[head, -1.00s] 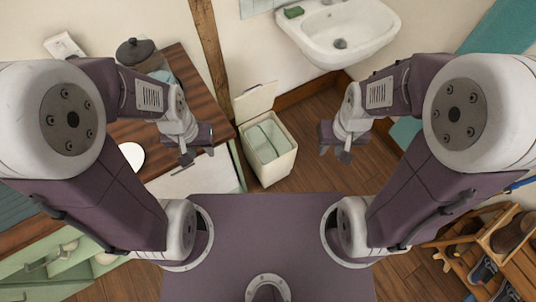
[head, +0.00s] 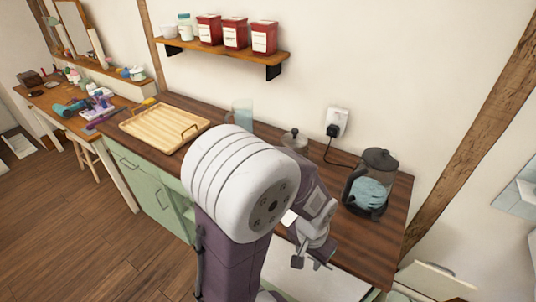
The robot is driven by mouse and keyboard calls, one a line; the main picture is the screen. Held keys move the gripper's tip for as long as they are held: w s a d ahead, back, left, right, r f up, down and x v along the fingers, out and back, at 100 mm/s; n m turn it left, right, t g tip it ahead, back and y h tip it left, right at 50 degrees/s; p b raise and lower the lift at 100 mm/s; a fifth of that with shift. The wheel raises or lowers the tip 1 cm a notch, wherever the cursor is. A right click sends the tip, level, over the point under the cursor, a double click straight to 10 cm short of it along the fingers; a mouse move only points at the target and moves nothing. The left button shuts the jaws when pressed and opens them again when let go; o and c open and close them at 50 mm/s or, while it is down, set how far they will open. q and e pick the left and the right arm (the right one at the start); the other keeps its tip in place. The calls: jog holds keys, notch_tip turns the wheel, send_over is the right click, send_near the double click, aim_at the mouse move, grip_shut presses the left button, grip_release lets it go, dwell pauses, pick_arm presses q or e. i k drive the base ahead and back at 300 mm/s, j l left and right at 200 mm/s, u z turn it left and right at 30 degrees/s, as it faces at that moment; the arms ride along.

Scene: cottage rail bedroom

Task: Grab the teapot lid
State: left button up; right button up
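A grey lid with a dark knob (head: 295,138) shows on the wooden counter just behind my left arm. My arm hides what is under or around its lower part, so I cannot tell whether it sits on a teapot. My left gripper (head: 312,262) hangs over the front of the counter, to the right of and nearer than this lid. Its fingers look apart and hold nothing. My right gripper is out of view.
A glass kettle with a dark lid (head: 370,182) stands on the right end of the counter (head: 391,228), plugged into a wall socket (head: 337,123). A wooden tray (head: 163,129) and blue glass jug (head: 242,113) stand left. A shelf with red canisters (head: 235,34) hangs above.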

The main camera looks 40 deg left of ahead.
aim_at(294, 140)
jog(key=u, duration=1.3)
